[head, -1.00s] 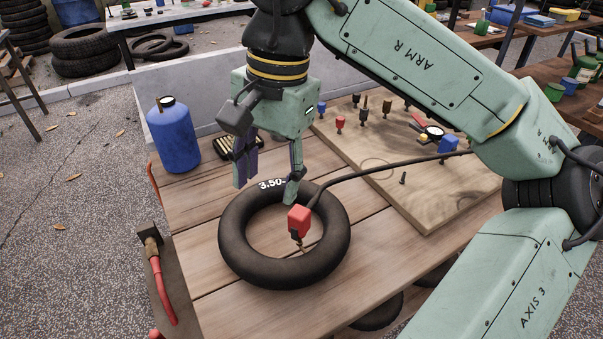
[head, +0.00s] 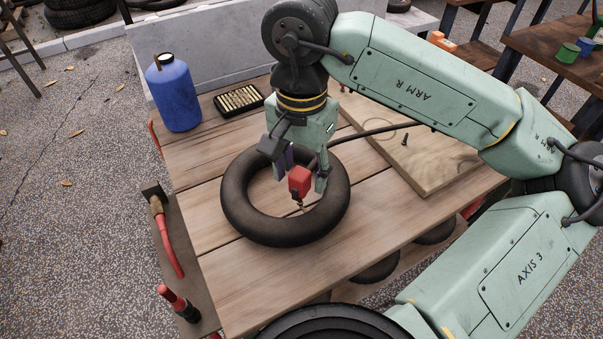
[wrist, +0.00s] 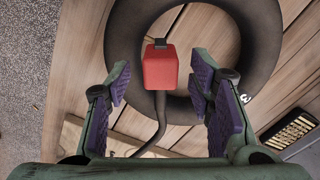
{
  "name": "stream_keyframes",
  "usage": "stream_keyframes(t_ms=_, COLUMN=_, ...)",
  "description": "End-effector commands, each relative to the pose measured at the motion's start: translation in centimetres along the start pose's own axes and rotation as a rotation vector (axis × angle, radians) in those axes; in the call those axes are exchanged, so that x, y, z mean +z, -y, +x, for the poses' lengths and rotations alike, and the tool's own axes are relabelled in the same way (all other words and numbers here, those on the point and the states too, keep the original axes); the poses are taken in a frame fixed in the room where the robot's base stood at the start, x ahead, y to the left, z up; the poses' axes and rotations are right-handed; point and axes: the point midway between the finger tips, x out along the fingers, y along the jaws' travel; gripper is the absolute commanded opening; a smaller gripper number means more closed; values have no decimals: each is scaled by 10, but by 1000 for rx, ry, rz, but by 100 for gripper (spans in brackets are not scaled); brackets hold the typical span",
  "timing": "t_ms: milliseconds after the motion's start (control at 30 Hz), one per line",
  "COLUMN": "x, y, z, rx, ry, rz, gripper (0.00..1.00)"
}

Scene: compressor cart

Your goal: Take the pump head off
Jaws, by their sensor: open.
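The red pump head (head: 299,181) sits on the valve stem at the inner side of the black inner tube (head: 245,221). A black hose (head: 372,133) runs from it towards the board. In the wrist view the red head (wrist: 160,68) shows ahead of my fingers, with the hose (wrist: 158,118) trailing back between them. My gripper (head: 303,171) is open above the tube, its fingers either side of the head in the head view. In the wrist view the purple finger pads (wrist: 160,92) stand apart with nothing between them but the hose.
The tube lies on a wooden cart top (head: 375,225). A blue bottle (head: 174,96) and a black tray of brass pieces (head: 238,99) stand at the back left. A wooden board (head: 425,165) lies to the right under my arm. The front of the cart top is clear.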

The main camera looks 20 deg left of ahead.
Motion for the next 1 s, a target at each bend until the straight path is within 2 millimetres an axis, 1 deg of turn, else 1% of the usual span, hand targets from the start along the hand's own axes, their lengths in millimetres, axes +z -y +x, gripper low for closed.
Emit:
stream_keyframes(t_ms=100, x=0, y=0, z=6, rx=-2, ry=0, rz=0, gripper=48)
stream_keyframes(t_ms=300, x=0, y=0, z=6, rx=-2, ry=0, rz=0, gripper=48)
stream_keyframes(t_ms=1000, x=0, y=0, z=6, rx=-1, ry=0, rz=0, gripper=1)
